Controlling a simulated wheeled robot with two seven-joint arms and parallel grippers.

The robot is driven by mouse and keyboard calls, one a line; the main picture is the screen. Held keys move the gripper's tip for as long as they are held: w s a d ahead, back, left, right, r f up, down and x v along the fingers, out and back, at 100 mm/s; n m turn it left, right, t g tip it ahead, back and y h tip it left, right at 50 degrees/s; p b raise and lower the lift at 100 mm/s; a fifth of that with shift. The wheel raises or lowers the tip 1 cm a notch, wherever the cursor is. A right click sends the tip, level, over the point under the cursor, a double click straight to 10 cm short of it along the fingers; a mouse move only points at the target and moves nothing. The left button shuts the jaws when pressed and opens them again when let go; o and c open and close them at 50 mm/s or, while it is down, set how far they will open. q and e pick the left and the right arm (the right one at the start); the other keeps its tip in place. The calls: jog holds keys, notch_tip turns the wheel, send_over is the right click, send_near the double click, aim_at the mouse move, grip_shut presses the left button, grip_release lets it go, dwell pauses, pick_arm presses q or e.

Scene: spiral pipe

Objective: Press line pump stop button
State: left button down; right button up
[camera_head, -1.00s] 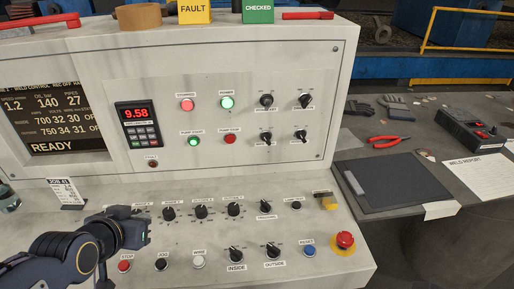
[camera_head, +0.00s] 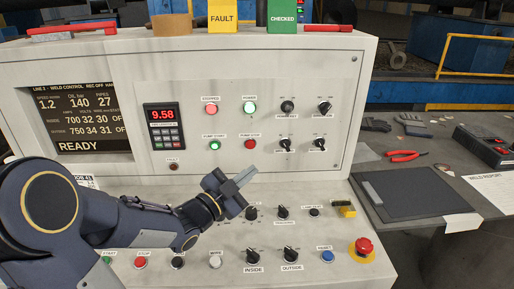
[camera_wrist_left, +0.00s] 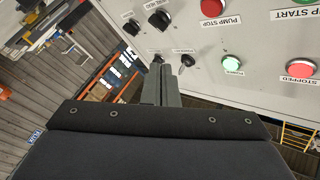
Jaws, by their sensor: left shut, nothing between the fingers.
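The pump stop button (camera_head: 250,144) is a small red round button on the upright panel, with its label just above it. It also shows in the left wrist view as a red button (camera_wrist_left: 214,7) at the top edge. My left gripper (camera_head: 244,177) is shut and empty, in front of the console and below the pump stop button in the head view. Its closed fingers (camera_wrist_left: 161,82) point up the left wrist view, left of and below the button there, apart from it in the picture. My right gripper is not in view.
The green pump start button (camera_head: 215,146) sits left of pump stop. Black selector knobs (camera_head: 319,144) stand to the right. The lower desk carries more knobs, buttons and a red emergency stop (camera_head: 362,247). A side table with a black clipboard (camera_head: 408,194) is at right.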

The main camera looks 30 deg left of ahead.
aim_at(250, 145)
pick_arm(q)
jog(key=w+a+p, duration=0.2)
jog(key=w+a, duration=0.2)
jog(key=w, duration=0.3)
jog(key=shift+w+a, duration=0.25)
jog(key=shift+a, duration=0.05)
dwell(0.4)
jog(key=shift+w+a, duration=0.1)
jog(key=shift+w, duration=0.05)
dwell(1.6)
jog(key=shift+w+a, duration=0.15)
jog(key=shift+w, duration=0.1)
